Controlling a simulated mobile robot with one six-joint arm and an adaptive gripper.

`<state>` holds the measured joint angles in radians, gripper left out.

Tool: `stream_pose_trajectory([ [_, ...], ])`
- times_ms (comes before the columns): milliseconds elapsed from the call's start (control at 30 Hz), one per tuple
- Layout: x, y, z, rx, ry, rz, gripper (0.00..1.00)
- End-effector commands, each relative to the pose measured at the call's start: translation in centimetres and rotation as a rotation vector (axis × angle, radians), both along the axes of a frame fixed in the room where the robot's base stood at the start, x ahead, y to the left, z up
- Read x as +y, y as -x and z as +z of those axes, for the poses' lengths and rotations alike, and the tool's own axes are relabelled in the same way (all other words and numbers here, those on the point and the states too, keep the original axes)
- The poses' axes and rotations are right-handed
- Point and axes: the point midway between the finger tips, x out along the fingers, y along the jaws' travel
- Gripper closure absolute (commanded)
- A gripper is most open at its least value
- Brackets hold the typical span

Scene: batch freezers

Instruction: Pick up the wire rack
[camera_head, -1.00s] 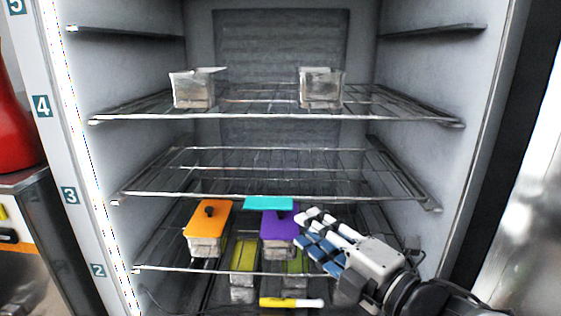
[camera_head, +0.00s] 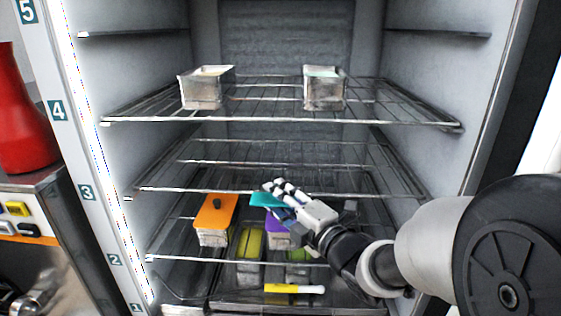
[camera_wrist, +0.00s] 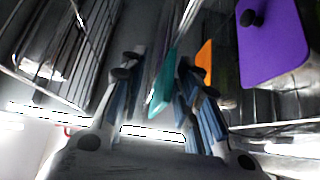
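Several wire racks span the freezer. The middle wire rack (camera_head: 300,190), by label 3, is empty. The upper wire rack (camera_head: 290,121), by label 4, carries two metal containers. The lower wire rack (camera_head: 185,257), by label 2, carries lidded containers. My gripper (camera_head: 272,190) is in front of the middle rack's front edge, near the teal lid (camera_head: 262,201). In the wrist view, my gripper (camera_wrist: 155,85) has its fingers apart, with the teal lid (camera_wrist: 166,82) between them. Contact with the lid is unclear. Rack bars (camera_wrist: 60,50) run along the left, outside the fingers.
An orange-lidded container (camera_head: 216,211) and a purple-lidded one (camera_head: 277,228) stand low in the freezer. A yellow container (camera_head: 250,243) and a yellow marker-like item (camera_head: 293,288) are nearby. Metal containers (camera_head: 203,90) and (camera_head: 325,90) stand above. Freezer walls close in both sides.

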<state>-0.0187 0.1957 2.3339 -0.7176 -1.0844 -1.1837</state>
Motion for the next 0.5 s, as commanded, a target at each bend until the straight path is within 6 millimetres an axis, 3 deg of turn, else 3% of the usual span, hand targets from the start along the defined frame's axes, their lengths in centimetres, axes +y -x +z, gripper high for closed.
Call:
stream_pose_trajectory([
  [200, 1.5, -2.7, -0.1, 0.001, 0.001, 0.001, 0.70],
  [500, 1.7, -3.2, -0.1, 0.000, 0.000, -0.001, 0.70],
])
